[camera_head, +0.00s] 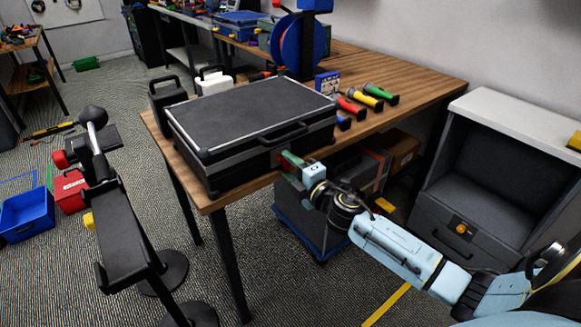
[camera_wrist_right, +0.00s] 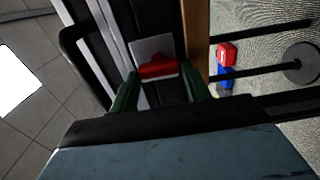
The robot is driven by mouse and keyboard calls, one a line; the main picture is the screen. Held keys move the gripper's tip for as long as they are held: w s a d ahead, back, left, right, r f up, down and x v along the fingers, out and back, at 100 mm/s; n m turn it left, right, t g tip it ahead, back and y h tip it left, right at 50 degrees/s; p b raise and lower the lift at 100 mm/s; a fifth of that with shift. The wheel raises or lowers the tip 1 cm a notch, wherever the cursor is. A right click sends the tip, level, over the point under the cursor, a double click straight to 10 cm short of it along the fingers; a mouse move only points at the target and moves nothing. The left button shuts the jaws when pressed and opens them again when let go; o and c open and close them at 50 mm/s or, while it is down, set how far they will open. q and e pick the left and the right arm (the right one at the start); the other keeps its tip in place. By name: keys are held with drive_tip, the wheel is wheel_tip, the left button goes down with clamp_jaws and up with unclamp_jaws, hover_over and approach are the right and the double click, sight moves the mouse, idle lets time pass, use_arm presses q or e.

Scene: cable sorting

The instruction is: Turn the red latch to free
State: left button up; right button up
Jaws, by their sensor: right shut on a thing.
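A black hard case (camera_head: 250,115) with silver edges lies closed on the wooden table, its handle on the front side. The red latch (camera_wrist_right: 158,68) sits on a pale metal plate on the case's front in the right wrist view. My right gripper (camera_head: 289,160) reaches the case front from the right, at the latch. In the wrist view its green fingers (camera_wrist_right: 159,80) are on either side of the latch and shut on it. In the head view the fingers hide most of the latch. My left gripper is not in view.
Screwdriver-like tools with coloured handles (camera_head: 371,103) lie right of the case. A black container (camera_head: 166,98) and a white one (camera_head: 213,81) stand behind it. A black stand (camera_head: 122,225) is at the left. A grey cabinet (camera_head: 480,160) stands at the right.

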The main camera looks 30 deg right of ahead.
idle(0.3)
drive_tip(key=o, duration=1)
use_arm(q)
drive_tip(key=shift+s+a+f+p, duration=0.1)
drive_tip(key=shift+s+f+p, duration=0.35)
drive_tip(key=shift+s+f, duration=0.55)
use_arm(e)
drive_tip(key=s+d, duration=0.1)
drive_tip(key=s, duration=1.2)
drive_tip(key=shift+s, duration=0.2)
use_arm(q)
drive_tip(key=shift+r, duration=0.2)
